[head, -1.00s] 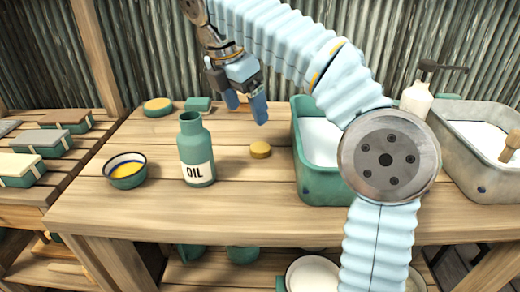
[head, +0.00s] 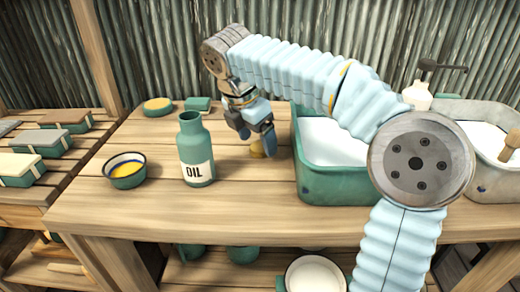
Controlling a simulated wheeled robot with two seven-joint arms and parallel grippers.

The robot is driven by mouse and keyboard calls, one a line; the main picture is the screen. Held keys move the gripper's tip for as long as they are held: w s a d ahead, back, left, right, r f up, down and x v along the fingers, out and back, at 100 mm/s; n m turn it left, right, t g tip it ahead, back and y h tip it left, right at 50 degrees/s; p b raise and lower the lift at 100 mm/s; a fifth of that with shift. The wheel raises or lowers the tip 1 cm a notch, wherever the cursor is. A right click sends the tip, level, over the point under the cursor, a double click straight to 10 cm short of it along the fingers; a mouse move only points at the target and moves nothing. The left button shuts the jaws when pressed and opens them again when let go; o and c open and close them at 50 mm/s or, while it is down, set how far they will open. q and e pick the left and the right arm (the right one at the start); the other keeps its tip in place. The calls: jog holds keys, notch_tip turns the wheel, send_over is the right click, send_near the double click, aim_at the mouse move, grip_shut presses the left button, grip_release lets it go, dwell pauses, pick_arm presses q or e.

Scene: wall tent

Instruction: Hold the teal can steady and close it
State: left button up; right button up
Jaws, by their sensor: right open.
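The teal can (head: 195,150), labelled OIL, stands upright on the wooden table with its neck open at the top. A small round yellow cap (head: 256,149) lies on the table to the right of the can. My right gripper (head: 256,147) points down over the cap with its fingers open, and a finger partly hides the cap. I cannot tell whether the fingers touch it. My left gripper is not in view.
A bowl with yellow contents (head: 126,171) stands left of the can. A green basin (head: 330,185) stands close to the right of my gripper. A yellow-topped round tin (head: 158,105) and a teal box (head: 198,104) sit at the back. The table's front middle is clear.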

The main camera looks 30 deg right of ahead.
jog(key=shift+x, duration=0.8)
jog(key=c, duration=1.1)
